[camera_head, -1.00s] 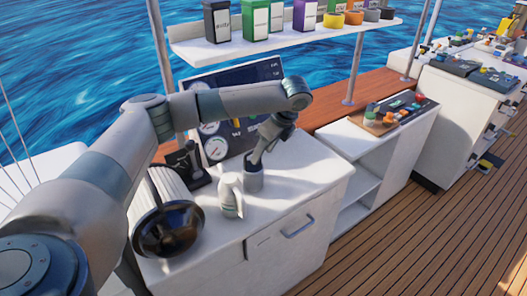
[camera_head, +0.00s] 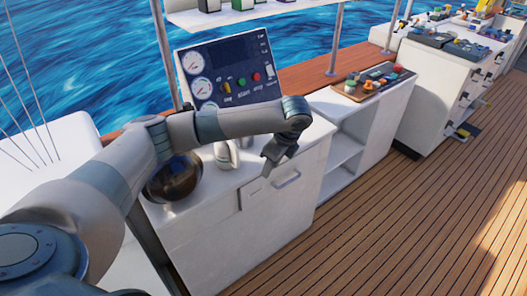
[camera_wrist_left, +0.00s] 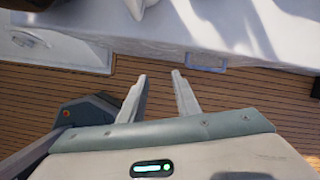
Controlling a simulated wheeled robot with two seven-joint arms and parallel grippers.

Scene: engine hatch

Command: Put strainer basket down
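My left gripper (camera_head: 268,170) hangs in front of the white cabinet's upper front edge, near the drawer handle. In the left wrist view its two fingers (camera_wrist_left: 160,75) are apart, with only wooden deck between them. No strainer basket can be made out clearly now; the countertop (camera_head: 312,133) behind my left forearm is partly hidden. A white bottle (camera_head: 224,155) stands on the counter, partly covered by the arm. My right gripper is in neither view.
A dark round bowl-like part (camera_head: 172,180) sits at the counter's left. A gauge panel (camera_head: 230,75) stands at the back. A tray of coloured parts (camera_head: 372,80) lies on the counter to the right. The wooden deck (camera_head: 400,220) in front is clear.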

